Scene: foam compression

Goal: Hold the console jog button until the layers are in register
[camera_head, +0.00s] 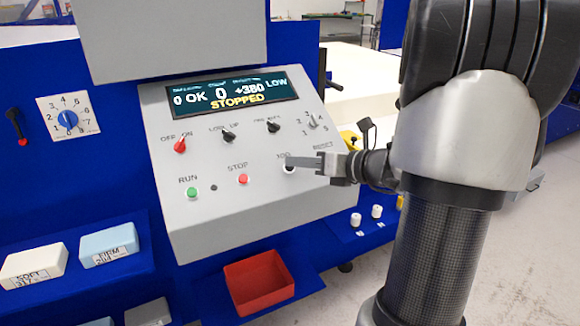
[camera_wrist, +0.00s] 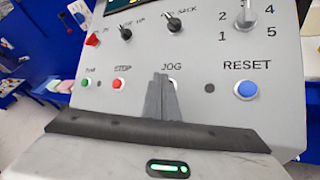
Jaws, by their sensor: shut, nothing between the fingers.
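The grey console (camera_head: 220,205) has a display (camera_head: 232,92) reading "0 OK", "0", what looks like "+380", "LOW" and "STOPPED". The jog button (camera_head: 289,169) is a pale button in a dark ring, right of the red stop button (camera_head: 243,179). My gripper (camera_head: 288,161) is shut and empty, its fingertips at the jog button's upper edge in the head view. In the wrist view the fingers (camera_wrist: 161,78) cover most of the jog button (camera_wrist: 174,84) below the JOG label. I cannot tell whether they touch it.
The green run button (camera_head: 192,193) and blue reset button (camera_wrist: 245,90) flank the row. Switches (camera_head: 180,146) sit above. A red tray (camera_head: 259,284) lies below the console. Foam blocks marked SOFT (camera_head: 34,268) and FIRM (camera_head: 109,244) stand at lower left. A dial (camera_head: 67,119) is on the blue panel.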

